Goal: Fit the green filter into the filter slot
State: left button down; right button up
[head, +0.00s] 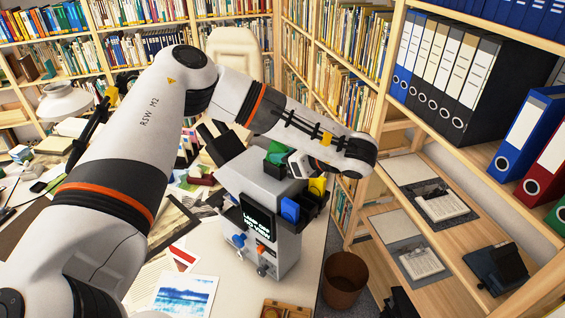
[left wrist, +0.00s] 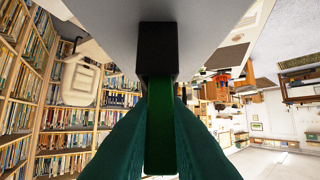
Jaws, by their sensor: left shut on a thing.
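The green filter (head: 276,152) is held by my left gripper (head: 287,160) above the top of a grey machine (head: 262,183). In the left wrist view the green filter (left wrist: 160,135) stands between the two dark fingers. Its far end meets a black block (left wrist: 157,50) by a grey surface; I cannot tell whether this is the filter slot or how far in the filter sits. A blue filter (head: 290,210) and a yellow filter (head: 317,186) stand in black holders on the machine's right side. My right gripper is out of view.
The machine has a dark display (head: 257,217) with small text and knobs below. Papers and prints (head: 184,296) cover the desk around it. A brown bin (head: 344,280) stands on the floor at right. Shelves with binders (head: 445,75) rise at right; bookshelves (head: 330,60) line the back.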

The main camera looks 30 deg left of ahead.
pick_arm(q)
jog(key=shift+s+a+f, duration=0.1)
jog(key=shift+f, duration=0.35)
jog(key=c, duration=1.7)
grip_release()
jog(key=shift+c, duration=0.2)
jog(key=o, duration=0.3)
jog(key=shift+a, duration=0.25)
jog(key=shift+o, duration=0.2)
jog(key=shift+w+a+f, duration=0.1)
jog(key=shift+w+a, duration=0.15)
jog(key=shift+a, duration=0.05)
jog(key=b+v, duration=0.4)
jog(key=v, duration=0.8)
jog(key=shift+d+r, duration=0.15)
jog(key=shift+r, duration=0.1)
jog(key=shift+w, duration=0.1)
